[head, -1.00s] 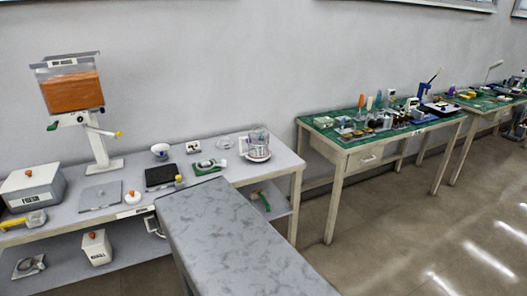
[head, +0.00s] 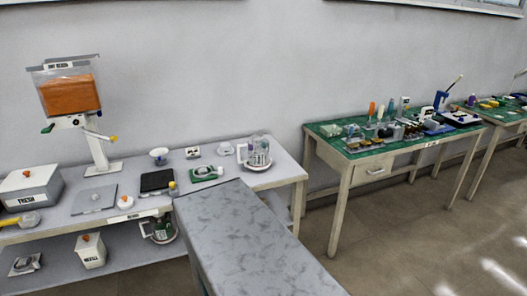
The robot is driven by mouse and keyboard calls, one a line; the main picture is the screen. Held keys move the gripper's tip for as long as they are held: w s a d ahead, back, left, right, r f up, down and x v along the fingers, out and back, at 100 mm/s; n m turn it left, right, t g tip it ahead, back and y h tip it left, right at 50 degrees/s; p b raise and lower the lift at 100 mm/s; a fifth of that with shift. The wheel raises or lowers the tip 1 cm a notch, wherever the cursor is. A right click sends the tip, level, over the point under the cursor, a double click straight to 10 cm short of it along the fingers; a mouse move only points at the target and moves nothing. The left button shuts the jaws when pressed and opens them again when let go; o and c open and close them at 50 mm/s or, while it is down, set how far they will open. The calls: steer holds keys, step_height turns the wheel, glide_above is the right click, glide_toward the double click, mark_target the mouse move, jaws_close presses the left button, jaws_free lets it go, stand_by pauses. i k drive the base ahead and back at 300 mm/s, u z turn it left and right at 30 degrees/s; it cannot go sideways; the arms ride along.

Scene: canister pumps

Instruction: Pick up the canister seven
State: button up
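No label reading seven can be made out, so I cannot tell which thing is canister seven. A clear canister with a white handle (head: 257,152) stands upright on a round base at the right end of the grey table (head: 226,172). A second canister-like vessel with a white handle (head: 160,230) sits on the lower shelf (head: 128,258), partly hidden by the grey speckled surface in front. My gripper is not in view.
A dispenser with orange contents (head: 70,94) stands at the back left of the table, near a white FRESH box (head: 30,188). A grey speckled bench top (head: 250,240) fills the front middle. A green-topped table (head: 330,131) holds many small tools. Floor (head: 420,240) is clear at right.

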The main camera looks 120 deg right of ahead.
mark_target(259, 159)
steer(key=z, duration=0.3)
steer(key=k, duration=2.85)
steer(key=z, duration=0.7)
